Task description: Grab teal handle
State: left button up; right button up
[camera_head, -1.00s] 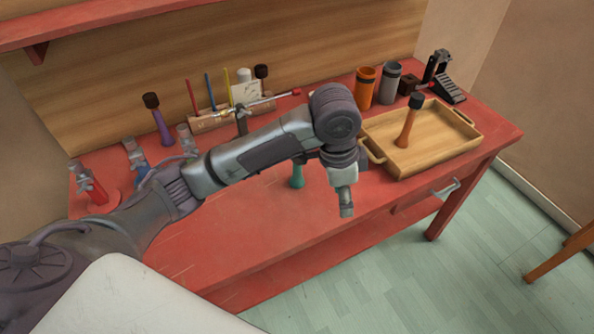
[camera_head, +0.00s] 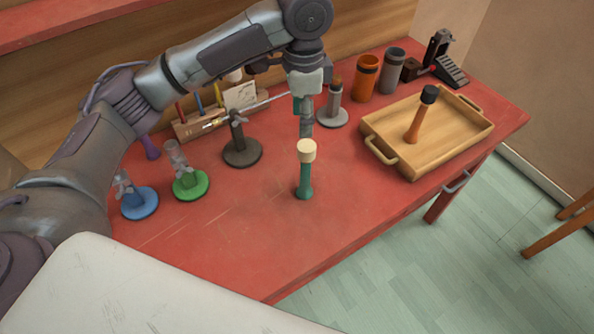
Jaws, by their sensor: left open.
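The teal handle (camera_head: 304,183) stands upright on the red table near its middle, with a cream cylindrical head (camera_head: 306,151) on top. My left gripper (camera_head: 307,127) points down just above and behind that head in the picture. It is open and holds nothing. Its fingers show edge-on, so the gap between them is hard to see. Whether the fingertips are directly over the head or farther back, I cannot tell. My right gripper is not in view.
A tray (camera_head: 376,142) with an orange-handled mallet (camera_head: 419,118) stands at right. Green (camera_head: 190,190), blue (camera_head: 139,205) and dark (camera_head: 243,153) based stands are at left. Orange (camera_head: 365,78) and grey (camera_head: 393,72) cups stand behind. The front of the table (camera_head: 240,240) is clear.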

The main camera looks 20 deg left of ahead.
aim_at(304, 146)
pick_arm(q)
jog(key=f, duration=0.7)
jog(key=shift+s+d+p, duration=0.25)
jog(key=shift+d+p, duration=0.05)
jog(key=shift+p, duration=0.1)
jog(key=shift+w+f, duration=0.1)
jog(key=shift+f, duration=0.45)
jog(key=f, duration=0.1)
jog(key=f+p, duration=0.1)
jog(key=f, duration=0.1)
jog(key=shift+w+d+f, duration=0.15)
jog(key=shift+d+f, duration=0.1)
jog(key=shift+f, duration=0.6)
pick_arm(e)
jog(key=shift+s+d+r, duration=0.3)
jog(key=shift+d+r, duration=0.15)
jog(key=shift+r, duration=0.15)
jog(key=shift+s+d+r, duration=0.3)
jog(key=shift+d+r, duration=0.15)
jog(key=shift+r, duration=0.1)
pick_arm(q)
jog(key=shift+c, duration=1.2)
grip_shut()
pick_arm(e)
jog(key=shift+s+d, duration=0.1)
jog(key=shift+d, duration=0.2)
